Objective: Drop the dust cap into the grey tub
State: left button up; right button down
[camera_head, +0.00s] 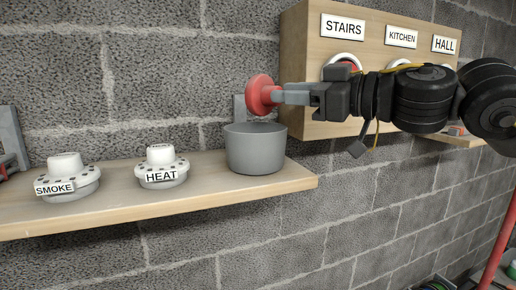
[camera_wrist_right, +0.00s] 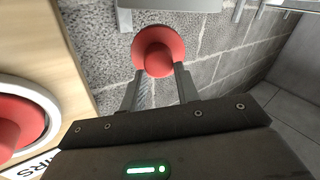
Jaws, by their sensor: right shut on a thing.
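The red dust cap (camera_head: 262,94) is held between the fingertips of my right gripper (camera_head: 282,96), above the grey tub and clear of its rim. It also shows in the right wrist view (camera_wrist_right: 157,52), where the right gripper's fingers (camera_wrist_right: 158,82) close on it. The grey tub (camera_head: 255,150) stands upright near the right end of the wooden shelf; its inside is mostly hidden from the head camera.
The shelf (camera_head: 210,200) also carries a SMOKE detector (camera_head: 66,178) and a HEAT detector (camera_head: 162,167) left of the tub. A wooden box (camera_head: 300,60) with STAIRS, KITCHEN and HALL labels is on the wall behind my right arm. Another red cap (camera_wrist_right: 14,125) sits in a white ring there.

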jog(key=c, duration=0.9)
grip_release()
jog(key=shift+c, duration=0.2)
pick_arm(q)
jog(key=shift+s, duration=0.65)
notch_tip(320, 180, down, 6)
jog(key=b, duration=0.6)
pick_arm(e)
jog(key=v, duration=1)
jog(key=shift+s+d, duration=0.2)
jog(key=shift+d, duration=0.15)
